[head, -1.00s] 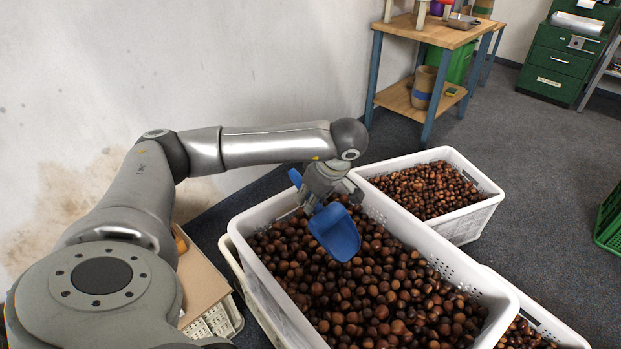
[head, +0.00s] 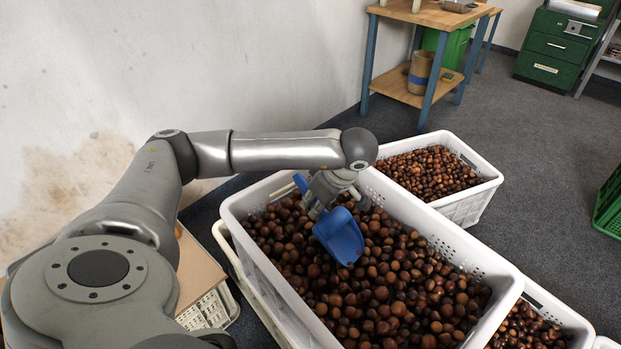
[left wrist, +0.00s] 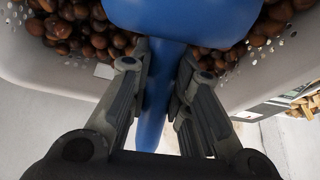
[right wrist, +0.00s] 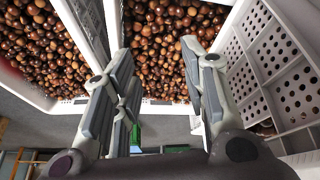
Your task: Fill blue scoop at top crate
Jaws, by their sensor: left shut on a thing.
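The blue scoop (head: 339,236) is in the head view, over the back part of the top white crate (head: 283,285). The crate is full of brown chestnuts (head: 385,285). My left gripper (head: 325,193) is shut on the scoop's handle; the left wrist view shows the blue handle (left wrist: 155,100) between the two fingers (left wrist: 160,85). The scoop tilts downward, its tip at or just above the chestnuts; I cannot tell if it touches. No chestnuts show in the scoop. My right gripper (right wrist: 160,85) is open and empty in the right wrist view, with chestnuts beyond it.
A second crate of chestnuts (head: 490,182) stands behind at the right, and another (head: 575,318) at the front right. A wooden table (head: 430,15) with blue legs stands at the back. The wall is close on the left. A green crate (head: 609,205) is at the right edge.

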